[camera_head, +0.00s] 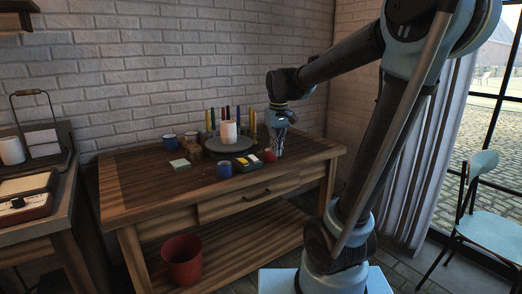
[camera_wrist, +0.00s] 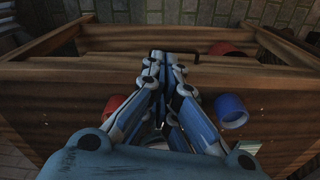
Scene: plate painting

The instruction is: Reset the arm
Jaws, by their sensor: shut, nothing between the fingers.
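My arm reaches in from the right in the head view. My gripper (camera_head: 277,150) points down over the right part of the wooden table (camera_head: 150,196), close to a small red object (camera_head: 269,156). In the wrist view, the gripper (camera_wrist: 168,58) has its fingers together with nothing held. There, a blue cup (camera_wrist: 231,111) is right of the fingers, and a red object (camera_wrist: 112,106) is partly hidden at their left. In the head view, a white cylinder (camera_head: 229,133) stands on a round grey plate (camera_head: 214,145) left of the gripper.
A dark tray with coloured pieces (camera_head: 247,162) and the blue cup (camera_head: 224,170) lie near the table's front. Upright coloured sticks (camera_head: 239,116) stand behind the plate. A red bucket (camera_head: 182,258) is below, and a light blue chair (camera_head: 485,229) stands at right.

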